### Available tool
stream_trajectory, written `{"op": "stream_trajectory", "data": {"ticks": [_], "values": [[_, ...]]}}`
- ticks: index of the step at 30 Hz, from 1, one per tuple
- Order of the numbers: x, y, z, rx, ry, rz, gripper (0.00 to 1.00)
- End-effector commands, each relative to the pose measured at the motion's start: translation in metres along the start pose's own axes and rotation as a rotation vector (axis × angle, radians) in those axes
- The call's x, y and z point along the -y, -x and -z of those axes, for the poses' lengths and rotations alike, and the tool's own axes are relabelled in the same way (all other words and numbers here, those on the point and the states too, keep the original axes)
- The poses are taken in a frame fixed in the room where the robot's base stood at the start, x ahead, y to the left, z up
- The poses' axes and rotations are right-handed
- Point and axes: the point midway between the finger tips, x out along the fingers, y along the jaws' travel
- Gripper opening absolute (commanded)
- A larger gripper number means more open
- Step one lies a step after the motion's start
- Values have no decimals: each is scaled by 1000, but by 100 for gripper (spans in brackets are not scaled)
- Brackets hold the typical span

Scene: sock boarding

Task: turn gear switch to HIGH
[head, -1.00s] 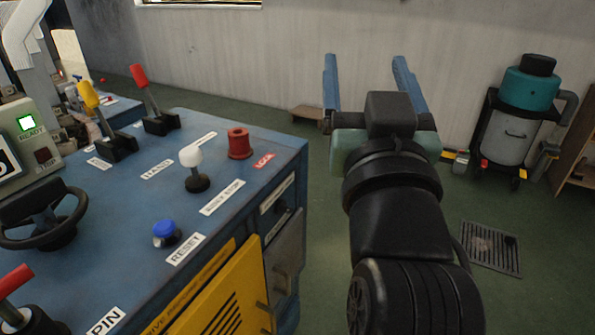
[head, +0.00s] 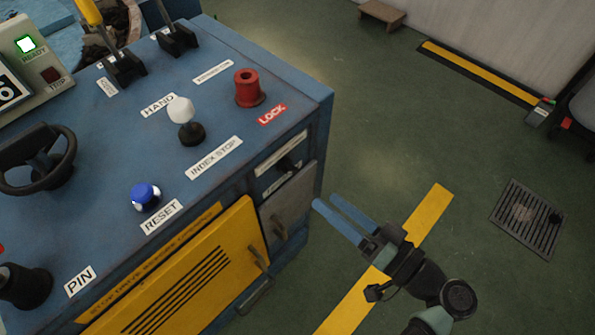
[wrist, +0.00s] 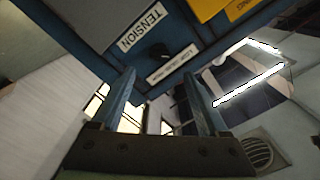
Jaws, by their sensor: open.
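My gripper (head: 326,201) is open and empty, low beside the cabinet's right end. In the wrist view its two blue fingers (wrist: 158,74) point toward the panel, apart from the knob.
The cabinet top (head: 90,135) carries a red LOCK knob (head: 249,88), a white-topped INDEX STOP lever (head: 182,112) and a blue RESET button (head: 145,195). A yellow door (head: 200,275) faces front. Green floor right of the cabinet is open, with a drain grate (head: 528,217).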

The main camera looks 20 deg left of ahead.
Motion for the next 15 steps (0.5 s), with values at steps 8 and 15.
{"op": "stream_trajectory", "data": {"ticks": [8, 15], "values": [[0, -60, -1, 4, 1, 2, 78], [0, -88, 0, 1, 0, -1, 78]]}}
